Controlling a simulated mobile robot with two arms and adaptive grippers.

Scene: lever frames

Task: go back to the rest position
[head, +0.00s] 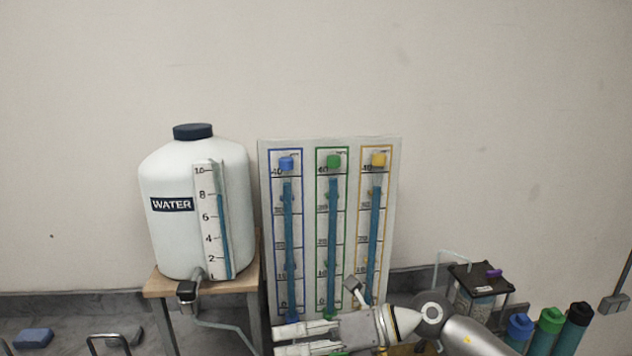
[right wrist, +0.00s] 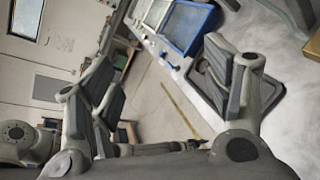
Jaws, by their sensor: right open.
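My right gripper (head: 280,341) is at the bottom middle of the head view, its arm coming in from the right. Its two pale fingers point left, in front of the lower part of a white gauge board (head: 310,150). In the right wrist view the fingers of the right gripper (right wrist: 160,85) are spread wide with nothing between them. The board has three teal columns in blue, green and yellow frames, with a blue cap (head: 286,163), a green cap (head: 334,161) and a yellow cap (head: 379,159) at the top.
A white water tank (head: 170,235) stands on a wooden stand (head: 160,285) left of the board. A dark-lidded container (head: 480,277) and several capped bottles (head: 548,320) are at the lower right. The wall above is bare.

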